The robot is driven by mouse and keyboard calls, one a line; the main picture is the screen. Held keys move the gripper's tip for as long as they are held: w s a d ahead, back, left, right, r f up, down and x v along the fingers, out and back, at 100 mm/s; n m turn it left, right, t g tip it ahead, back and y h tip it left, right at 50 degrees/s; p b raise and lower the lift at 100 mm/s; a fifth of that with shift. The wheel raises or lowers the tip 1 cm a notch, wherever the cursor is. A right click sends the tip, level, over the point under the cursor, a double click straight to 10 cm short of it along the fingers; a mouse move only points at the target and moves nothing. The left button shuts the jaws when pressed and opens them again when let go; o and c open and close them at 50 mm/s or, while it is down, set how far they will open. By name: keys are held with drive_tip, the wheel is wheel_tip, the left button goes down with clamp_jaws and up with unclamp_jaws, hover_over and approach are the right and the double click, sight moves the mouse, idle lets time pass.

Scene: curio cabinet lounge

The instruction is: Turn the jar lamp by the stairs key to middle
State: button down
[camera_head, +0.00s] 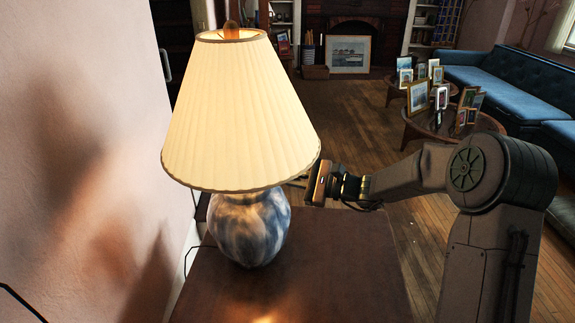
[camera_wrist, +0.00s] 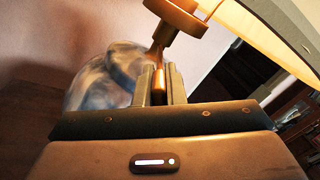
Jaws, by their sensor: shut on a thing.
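The jar lamp has a lit, pleated cream shade (camera_head: 240,115) and a blue-and-white mottled jar base (camera_head: 250,228). It stands on a dark wooden table (camera_head: 330,265). My gripper comes in from the right under the shade; its fingertips are hidden there in the head view. In the wrist view my gripper (camera_wrist: 159,72) is shut on the narrow brass lamp key (camera_wrist: 159,82), just below the brown socket (camera_wrist: 177,14). The blurred jar base (camera_wrist: 108,75) is behind and to the left of the fingers. The key's exact setting cannot be told.
A pink wall (camera_head: 80,150) is close on the left. Round tables (camera_head: 425,128) with several picture frames stand at the back right, before a blue sofa (camera_head: 510,80). The tabletop right of the lamp is clear. The shade edge (camera_wrist: 285,40) hangs close above my gripper.

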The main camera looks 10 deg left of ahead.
drive_tip(key=m+p, duration=0.4)
drive_tip(key=p, duration=0.1)
drive_tip(key=shift+r, duration=0.2)
drive_tip(key=shift+f+m+p, duration=0.2)
drive_tip(key=shift+m+p, duration=0.9)
drive_tip(key=shift+m, duration=0.1)
drive_tip(key=shift+f, duration=0.1)
drive_tip(key=c, duration=1.5)
unclamp_jaws()
drive_tip(key=s+d, duration=0.1)
drive_tip(key=d, duration=1.3)
drive_tip(key=shift+s, duration=0.15)
